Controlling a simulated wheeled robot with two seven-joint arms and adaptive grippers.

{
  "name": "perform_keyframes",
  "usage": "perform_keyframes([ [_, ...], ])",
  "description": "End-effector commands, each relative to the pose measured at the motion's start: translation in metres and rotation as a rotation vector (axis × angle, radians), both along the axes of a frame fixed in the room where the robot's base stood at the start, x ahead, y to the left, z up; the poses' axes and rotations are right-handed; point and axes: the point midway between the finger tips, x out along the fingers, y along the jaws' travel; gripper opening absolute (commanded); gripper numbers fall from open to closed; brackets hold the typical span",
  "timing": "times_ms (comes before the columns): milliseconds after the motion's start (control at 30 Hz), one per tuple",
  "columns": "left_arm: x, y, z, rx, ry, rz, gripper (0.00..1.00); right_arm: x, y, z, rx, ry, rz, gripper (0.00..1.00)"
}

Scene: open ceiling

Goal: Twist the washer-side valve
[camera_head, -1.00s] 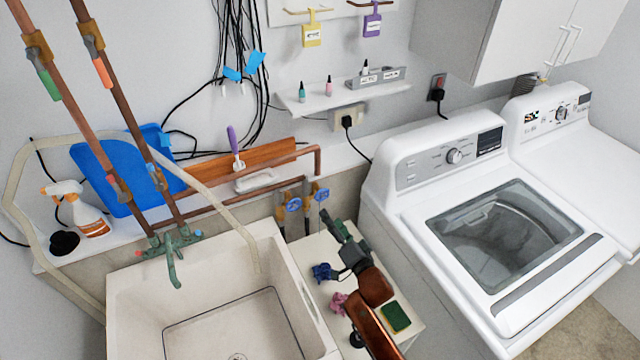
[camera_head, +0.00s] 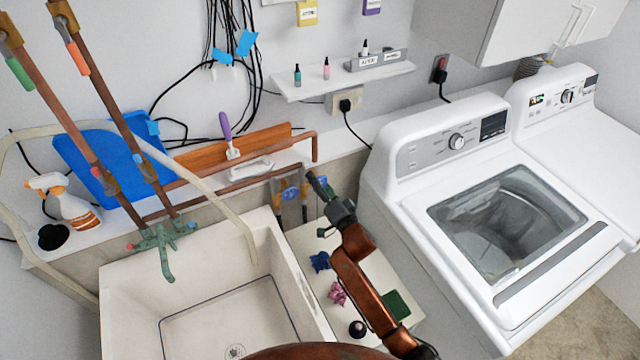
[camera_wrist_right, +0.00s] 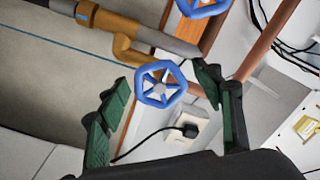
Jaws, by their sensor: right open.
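Two blue valve wheels sit on pipes at the wall between the sink and the washer. The left one (camera_head: 290,194) shows in the head view; the right, washer-side one is largely hidden there by my right gripper (camera_head: 321,190). In the right wrist view, one blue wheel (camera_wrist_right: 160,84) lies between the spread green-black fingers of my right gripper (camera_wrist_right: 161,80), which is open. It appears to be the washer-side valve. The other wheel (camera_wrist_right: 203,5) is at the top edge. I cannot tell whether the fingers touch the wheel. My left gripper is not in view.
The white washer (camera_head: 438,180) stands right of my arm, the sink (camera_head: 125,290) to the left. A low white top (camera_head: 308,240) below my arm holds blue and pink crumpled items (camera_head: 320,261) and a green sponge (camera_head: 397,303). A copper pipe (camera_head: 316,148) runs above the valves.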

Motion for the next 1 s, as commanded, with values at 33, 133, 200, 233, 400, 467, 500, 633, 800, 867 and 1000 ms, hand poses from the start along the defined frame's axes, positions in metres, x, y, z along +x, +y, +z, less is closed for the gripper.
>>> perform_keyframes([
  [33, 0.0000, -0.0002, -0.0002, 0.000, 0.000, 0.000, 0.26, 0.0008, 0.0000, -0.0003, 0.000, 0.001, -0.001, 0.60],
  [133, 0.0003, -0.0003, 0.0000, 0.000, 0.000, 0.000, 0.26, 0.0009, -0.0006, -0.0001, 0.000, 0.000, -0.001, 0.60],
  [200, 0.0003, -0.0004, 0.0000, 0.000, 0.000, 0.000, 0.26, 0.0008, -0.0008, 0.0000, 0.000, 0.000, -0.001, 0.60],
  [233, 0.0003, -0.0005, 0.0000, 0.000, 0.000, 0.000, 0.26, 0.0007, -0.0010, 0.0000, 0.000, 0.000, -0.001, 0.60],
  [400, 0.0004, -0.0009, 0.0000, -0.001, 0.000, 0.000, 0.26, 0.0006, -0.0015, 0.0000, -0.001, 0.000, -0.003, 0.48],
  [467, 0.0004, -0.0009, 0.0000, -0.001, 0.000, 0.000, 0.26, 0.0007, -0.0016, 0.0000, -0.001, 0.000, -0.003, 0.44],
  [500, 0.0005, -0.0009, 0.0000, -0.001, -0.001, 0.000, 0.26, 0.0006, -0.0016, 0.0000, -0.001, 0.000, -0.003, 0.41],
  [633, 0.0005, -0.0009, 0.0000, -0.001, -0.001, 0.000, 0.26, 0.0007, -0.0017, 0.0000, -0.001, 0.000, -0.003, 0.33],
  [800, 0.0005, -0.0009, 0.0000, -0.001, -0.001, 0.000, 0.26, 0.0006, -0.0018, -0.0001, -0.001, 0.000, -0.003, 0.21],
  [867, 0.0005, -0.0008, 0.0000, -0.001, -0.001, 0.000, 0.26, 0.0005, -0.0019, -0.0002, -0.001, 0.000, -0.003, 0.18],
  [1000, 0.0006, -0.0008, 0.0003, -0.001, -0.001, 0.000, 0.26, 0.0006, -0.0020, -0.0001, -0.006, -0.003, -0.003, 0.18],
])
